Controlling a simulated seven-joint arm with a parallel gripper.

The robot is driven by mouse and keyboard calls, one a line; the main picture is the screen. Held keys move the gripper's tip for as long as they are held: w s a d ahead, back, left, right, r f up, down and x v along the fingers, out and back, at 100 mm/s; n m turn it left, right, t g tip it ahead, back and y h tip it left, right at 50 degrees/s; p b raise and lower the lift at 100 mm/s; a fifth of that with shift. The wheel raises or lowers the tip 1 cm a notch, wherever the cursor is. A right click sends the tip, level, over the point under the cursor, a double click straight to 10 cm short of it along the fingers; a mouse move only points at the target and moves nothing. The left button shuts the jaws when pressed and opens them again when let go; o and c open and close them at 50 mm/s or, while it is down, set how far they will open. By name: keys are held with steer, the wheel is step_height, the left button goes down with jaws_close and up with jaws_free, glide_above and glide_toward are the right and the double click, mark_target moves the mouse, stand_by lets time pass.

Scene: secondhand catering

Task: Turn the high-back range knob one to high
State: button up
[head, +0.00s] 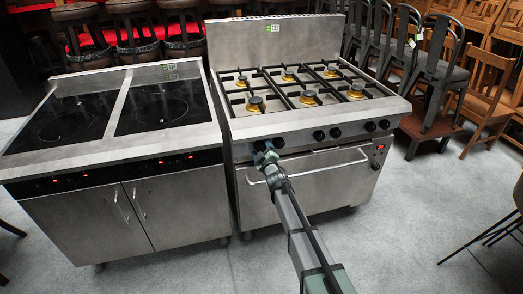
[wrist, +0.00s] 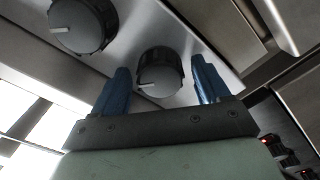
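The high-back range (head: 290,38) stands right of centre in the head view, with dark knobs along its front panel. My gripper (head: 263,154) is at the left end of that panel, in front of the leftmost knob, and partly hides it. In the wrist view, this dark round knob (wrist: 160,75) with a pale pointer line sits between the two blue fingers of my gripper (wrist: 160,64). The gripper is open, with a small visible gap on each side of the knob. A second knob (wrist: 82,25) is to the upper left. Knob markings are not readable.
An oven door handle (head: 318,170) runs below the knobs. A black-topped induction range (head: 125,78) stands close on the left, with red indicators. Chairs (head: 440,60) stand at the right and stools (head: 135,30) behind. The grey floor (head: 400,210) in front is mostly clear.

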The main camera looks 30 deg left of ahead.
steer(key=c, duration=1)
steer(key=shift+m, duration=0.3)
steer(key=m, duration=0.3)
steer(key=shift+m, duration=0.4)
steer(key=m, duration=0.5)
steer(key=o, duration=1.1)
steer(key=shift+c, duration=0.2)
